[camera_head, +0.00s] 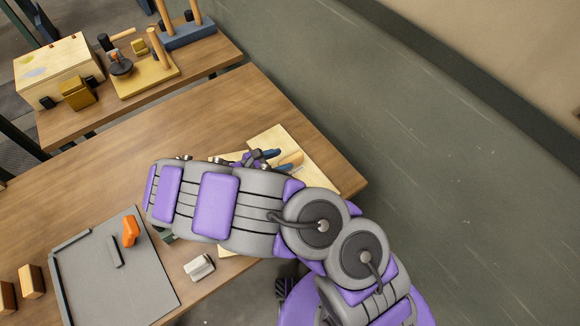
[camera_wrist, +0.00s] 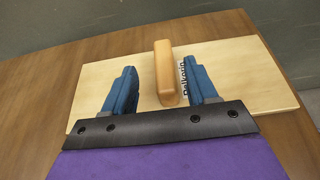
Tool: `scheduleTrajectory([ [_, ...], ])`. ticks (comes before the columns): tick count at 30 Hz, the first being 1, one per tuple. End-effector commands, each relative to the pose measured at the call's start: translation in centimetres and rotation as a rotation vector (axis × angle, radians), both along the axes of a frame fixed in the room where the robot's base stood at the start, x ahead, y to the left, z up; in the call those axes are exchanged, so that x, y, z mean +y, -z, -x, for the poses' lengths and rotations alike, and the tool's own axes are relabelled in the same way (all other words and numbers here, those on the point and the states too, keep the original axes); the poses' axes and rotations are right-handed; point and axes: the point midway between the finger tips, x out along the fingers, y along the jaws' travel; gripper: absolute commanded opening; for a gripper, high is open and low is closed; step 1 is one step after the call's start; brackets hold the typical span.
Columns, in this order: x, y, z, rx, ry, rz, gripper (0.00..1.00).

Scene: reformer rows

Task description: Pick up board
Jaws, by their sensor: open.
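The board (camera_wrist: 245,72) is a flat, pale wooden panel with an upright wooden handle (camera_wrist: 164,72) and dark lettering beside it. In the wrist view it lies on the brown table. My gripper (camera_wrist: 161,82) has blue fingers, open, one on each side of the handle with gaps between. In the head view the board (camera_head: 322,178) lies near the table's right end, partly hidden by my purple and grey arm. My gripper (camera_head: 262,160) is over it there, and the handle (camera_head: 291,161) shows only in part.
A grey tray (camera_head: 75,290) holds an orange item (camera_head: 130,230) and a dark bar. A small whitish block (camera_head: 198,266) lies near the table's front edge. A second table behind holds a wooden box (camera_head: 55,70) and a peg stand (camera_head: 145,75). Bare tabletop (camera_head: 130,150) lies left of my arm.

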Motion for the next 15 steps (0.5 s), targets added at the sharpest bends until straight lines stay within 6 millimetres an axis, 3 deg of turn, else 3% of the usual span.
scheduleTrajectory([
  [7,-3.0,1.9,-1.5,0.0,0.006,0.004,0.57],
  [15,-3.3,1.9,-1.8,0.0,0.001,0.001,0.57],
])
